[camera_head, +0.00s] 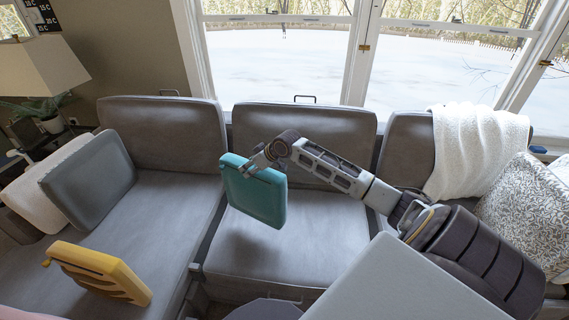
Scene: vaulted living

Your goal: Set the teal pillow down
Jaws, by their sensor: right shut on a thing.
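The teal pillow (256,196) hangs upright and slightly tilted from my right gripper (257,163). The gripper is shut on the pillow's top edge. The pillow is in front of the middle back cushion, over the middle seat (290,248) of the grey sofa, and a soft shadow lies on the seat below it. It seems to be held above the seat. The far side of the pillow is hidden. My left gripper does not show.
A grey pillow (92,182) and a white pillow (36,186) lean at the left. A yellow slatted object (100,272) is on the left seat. A white blanket (478,150) drapes the right backrest beside a patterned pillow (525,212). The middle seat is otherwise clear.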

